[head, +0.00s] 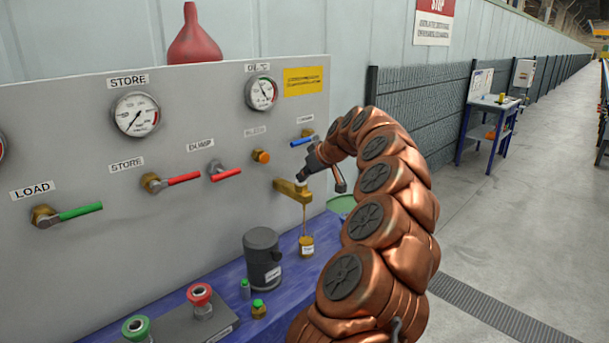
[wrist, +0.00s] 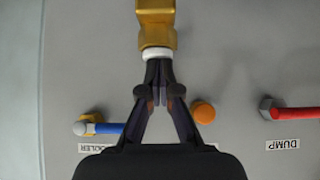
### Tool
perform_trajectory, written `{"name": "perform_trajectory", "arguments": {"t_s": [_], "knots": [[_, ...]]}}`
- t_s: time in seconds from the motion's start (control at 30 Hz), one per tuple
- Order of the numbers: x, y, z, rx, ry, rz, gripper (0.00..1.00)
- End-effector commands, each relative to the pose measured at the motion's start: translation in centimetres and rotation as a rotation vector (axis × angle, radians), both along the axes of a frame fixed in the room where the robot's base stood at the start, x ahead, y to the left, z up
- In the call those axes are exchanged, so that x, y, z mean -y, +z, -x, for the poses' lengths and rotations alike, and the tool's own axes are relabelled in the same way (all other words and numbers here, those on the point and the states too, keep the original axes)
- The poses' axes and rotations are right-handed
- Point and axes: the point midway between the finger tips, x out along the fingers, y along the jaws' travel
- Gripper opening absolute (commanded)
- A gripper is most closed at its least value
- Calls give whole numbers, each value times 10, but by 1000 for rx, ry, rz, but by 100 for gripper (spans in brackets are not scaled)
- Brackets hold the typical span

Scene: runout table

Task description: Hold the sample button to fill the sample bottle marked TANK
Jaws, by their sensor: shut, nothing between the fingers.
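In the head view my gripper (head: 306,173) comes down onto the top of the spout. A thin amber stream (head: 304,215) falls from the spout into a small bottle (head: 306,246) standing under it on the blue bench. The bottle has amber contents and a pale label too small to read.
A dark jug (head: 262,258), two small green-capped bottles (head: 259,309) and a box with red (head: 200,295) and green buttons stand left of the bottle. Red, green and blue-handled (head: 302,141) valves and an orange knob (head: 261,156) project from the panel. Open floor lies right.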

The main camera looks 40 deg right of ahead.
Motion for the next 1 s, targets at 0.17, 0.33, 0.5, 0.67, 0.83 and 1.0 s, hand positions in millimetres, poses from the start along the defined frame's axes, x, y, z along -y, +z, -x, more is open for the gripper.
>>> {"name": "perform_trajectory", "arguments": {"t_s": [0.17,0.33,0.5,0.67,0.83,1.0], "knots": [[-5,-22,3,-39,15,-20,0],[-6,-23,3,-41,17,-22,0],[-6,-23,3,-43,17,-24,0],[-6,-12,2,-40,17,-22,0],[-6,23,1,-25,11,-13,0],[-4,52,21,-6,4,-6,0]]}}
